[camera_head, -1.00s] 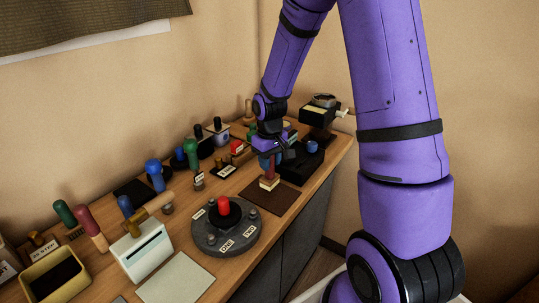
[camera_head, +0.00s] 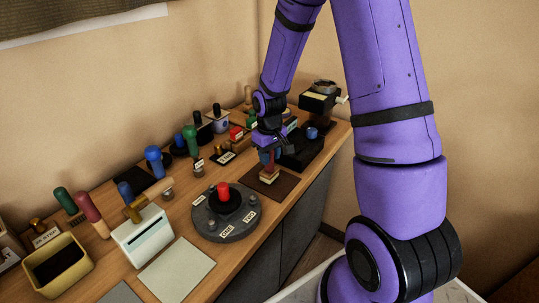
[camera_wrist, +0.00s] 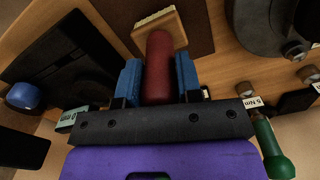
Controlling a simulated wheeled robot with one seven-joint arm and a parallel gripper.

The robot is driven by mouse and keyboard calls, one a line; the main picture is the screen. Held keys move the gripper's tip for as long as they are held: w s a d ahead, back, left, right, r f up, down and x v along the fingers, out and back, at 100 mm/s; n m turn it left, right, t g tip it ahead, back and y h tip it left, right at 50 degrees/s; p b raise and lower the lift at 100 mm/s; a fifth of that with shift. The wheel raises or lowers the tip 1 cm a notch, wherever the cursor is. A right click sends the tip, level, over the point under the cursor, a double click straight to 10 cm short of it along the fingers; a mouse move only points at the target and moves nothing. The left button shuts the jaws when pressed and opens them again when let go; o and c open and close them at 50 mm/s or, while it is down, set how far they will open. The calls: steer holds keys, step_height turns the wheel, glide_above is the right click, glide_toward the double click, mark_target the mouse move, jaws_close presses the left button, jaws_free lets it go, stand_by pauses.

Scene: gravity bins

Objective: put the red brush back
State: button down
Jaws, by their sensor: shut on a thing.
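The red brush has a red handle (camera_wrist: 158,68) and a pale wooden head (camera_wrist: 160,28) with light bristles. My gripper (camera_wrist: 158,82) is shut on the handle, with a blue finger on each side. In the head view the gripper (camera_head: 268,154) points down at the far part of the bench. The brush head (camera_head: 269,175) is low over a dark brown mat (camera_head: 281,188); I cannot tell whether it touches. My fingers partly hide the handle in the head view.
A round grey turntable (camera_head: 227,230) with a red knob stands left of the mat. A black box (camera_head: 305,151) with a blue knob is close on the right. Several coloured-handled tools line the wall side. A pale flat plate (camera_head: 176,268) lies nearer.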

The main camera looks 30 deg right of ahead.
steer(key=shift+f, duration=0.45)
steer(key=c, duration=0.7)
jaws_free()
step_height(320, 180, up, 11)
steer(key=shift+f, duration=0.15)
stand_by(0.3)
